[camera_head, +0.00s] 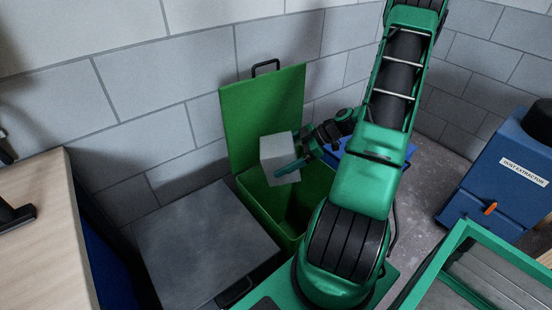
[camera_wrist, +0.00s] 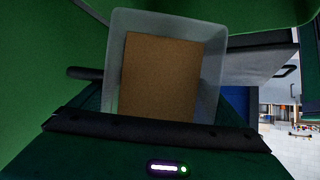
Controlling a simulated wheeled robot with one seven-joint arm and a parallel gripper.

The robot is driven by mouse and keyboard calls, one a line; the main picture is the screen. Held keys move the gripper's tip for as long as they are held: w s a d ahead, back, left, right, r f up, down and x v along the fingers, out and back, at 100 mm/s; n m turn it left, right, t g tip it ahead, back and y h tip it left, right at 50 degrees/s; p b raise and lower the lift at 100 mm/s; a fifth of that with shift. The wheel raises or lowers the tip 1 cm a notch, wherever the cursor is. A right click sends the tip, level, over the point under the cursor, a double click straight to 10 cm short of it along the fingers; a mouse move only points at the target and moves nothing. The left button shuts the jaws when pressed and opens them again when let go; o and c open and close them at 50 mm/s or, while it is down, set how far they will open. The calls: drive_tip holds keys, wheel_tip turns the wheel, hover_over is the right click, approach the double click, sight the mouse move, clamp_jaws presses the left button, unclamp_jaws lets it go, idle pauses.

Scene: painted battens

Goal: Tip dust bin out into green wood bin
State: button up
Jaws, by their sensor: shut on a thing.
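The dust bin (camera_head: 278,152), a small pale grey box, is held in my gripper (camera_head: 290,167) above the open green wood bin (camera_head: 262,212). It looks tilted in the head view. In the wrist view the dust bin (camera_wrist: 213,75) shows clear-grey walls and a flat, grainy brown surface (camera_wrist: 160,75) inside; I cannot tell how full it is. My gripper is shut on the dust bin, and a dark finger bar (camera_wrist: 160,136) crosses in front of it. The green bin's lid (camera_head: 263,110) stands raised at the back. My arm hides part of the green bin's right side.
A grey-lidded bin (camera_head: 205,240) stands closed left of the green bin. A wooden bench (camera_head: 45,240) is at far left. A blue bin (camera_head: 350,163) stands partly behind my arm. A blue dust extractor (camera_head: 505,185) is at right. A block wall (camera_head: 160,60) closes the back.

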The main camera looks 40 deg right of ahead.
drive_tip(key=shift+s+d+f+t+y, duration=0.1)
drive_tip(key=shift+s+d+t+y, duration=0.3)
drive_tip(key=shift+t+y, duration=0.25)
drive_tip(key=d+t+y, duration=0.1)
drive_tip(key=s+d+t+y, duration=0.1)
drive_tip(key=y, duration=0.1)
drive_tip(key=shift+s+d+r, duration=0.1)
drive_tip(key=shift+s+r, duration=0.15)
drive_tip(key=shift+r, duration=0.15)
drive_tip(key=shift+s+d+r+t+y, duration=0.3)
drive_tip(key=shift+s+d+t+y, duration=0.2)
drive_tip(key=shift+t+y, duration=0.3)
drive_tip(key=shift+s+d+r+t+y, duration=0.3)
drive_tip(key=shift+d+t+y, duration=0.3)
drive_tip(key=shift+y, duration=0.25)
drive_tip(key=shift+s, duration=0.1)
idle(1.4)
